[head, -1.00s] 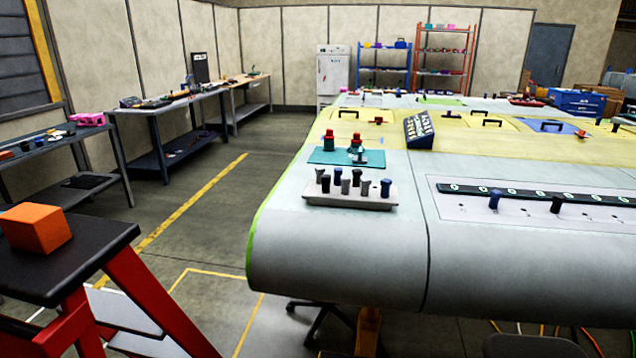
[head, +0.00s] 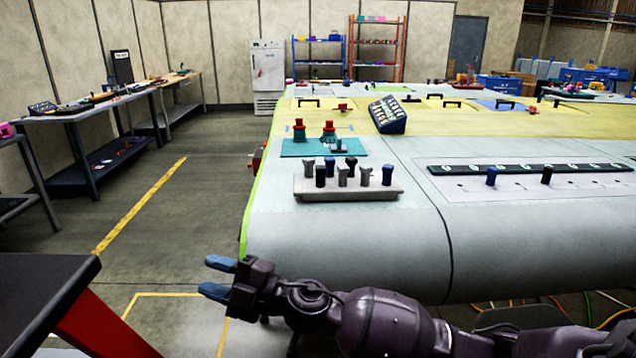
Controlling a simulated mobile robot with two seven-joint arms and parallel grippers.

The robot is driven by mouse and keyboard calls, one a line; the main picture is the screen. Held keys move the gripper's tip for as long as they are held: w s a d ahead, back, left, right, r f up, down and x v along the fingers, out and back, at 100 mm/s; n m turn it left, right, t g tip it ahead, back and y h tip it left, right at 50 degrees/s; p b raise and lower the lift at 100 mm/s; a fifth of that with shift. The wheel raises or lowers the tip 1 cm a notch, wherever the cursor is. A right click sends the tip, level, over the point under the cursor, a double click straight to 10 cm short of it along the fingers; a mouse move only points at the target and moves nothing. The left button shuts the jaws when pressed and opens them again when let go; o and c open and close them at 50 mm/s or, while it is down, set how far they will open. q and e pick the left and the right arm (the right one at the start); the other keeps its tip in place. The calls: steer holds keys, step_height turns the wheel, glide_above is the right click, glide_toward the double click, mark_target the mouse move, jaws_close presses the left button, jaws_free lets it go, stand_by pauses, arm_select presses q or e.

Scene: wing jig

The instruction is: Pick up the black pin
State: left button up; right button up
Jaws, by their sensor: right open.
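A black pin (head: 320,176) stands upright in a pale tray (head: 345,192) near the front edge of the wing, among several grey and blue pins. Another black pin (head: 546,175) stands below the dark numbered strip (head: 525,169), right of a blue pin (head: 491,176). My right gripper (head: 217,277) is in front of and below the wing's front left corner. Its blue-tipped fingers point left, apart and empty, well away from both black pins. My left gripper is not in view.
A teal mat (head: 300,149) with red-topped fixtures lies behind the tray. A dark-topped stool (head: 40,290) with red legs stands at lower left. The wing's rounded front edge (head: 340,255) lies close to my right arm. Open floor lies left of the wing.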

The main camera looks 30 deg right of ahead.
mark_target(321, 167)
steer(key=w+d+r+n+g+h, duration=0.1)
steer(key=w+d+n+g+h, duration=0.1)
steer(key=w+d+n+g, duration=0.1)
steer(key=w+d+n+g+h, duration=0.2)
steer(key=w+d+n+g, duration=0.1)
steer(key=n+g, duration=0.1)
steer(key=w+d+r+n+g+h, duration=0.1)
steer(key=w+d+n+g+h, duration=0.2)
steer(key=n, duration=0.2)
steer(key=shift+r, duration=0.35)
steer(key=d+r+h, duration=0.1)
steer(key=d, duration=0.2)
steer(key=w+d+r+h, duration=0.1)
steer(key=d+r+h, duration=0.1)
steer(key=d, duration=0.1)
steer(key=w+d+r+m+h, duration=0.1)
steer(key=d, duration=0.2)
steer(key=shift+w+r+h, duration=0.25)
steer(key=shift+r+h, duration=0.05)
steer(key=d+r+m+h, duration=0.3)
steer(key=d+r+h, duration=0.2)
steer(key=d+r, duration=0.5)
steer(key=shift+g, duration=0.3)
steer(key=x, duration=0.4)
steer(key=d+x, duration=0.1)
steer(key=x, duration=0.3)
steer(key=b+x, duration=0.1)
steer(key=x, duration=0.3)
steer(key=shift+s+d+f, duration=0.3)
steer(key=shift+d+f, duration=0.05)
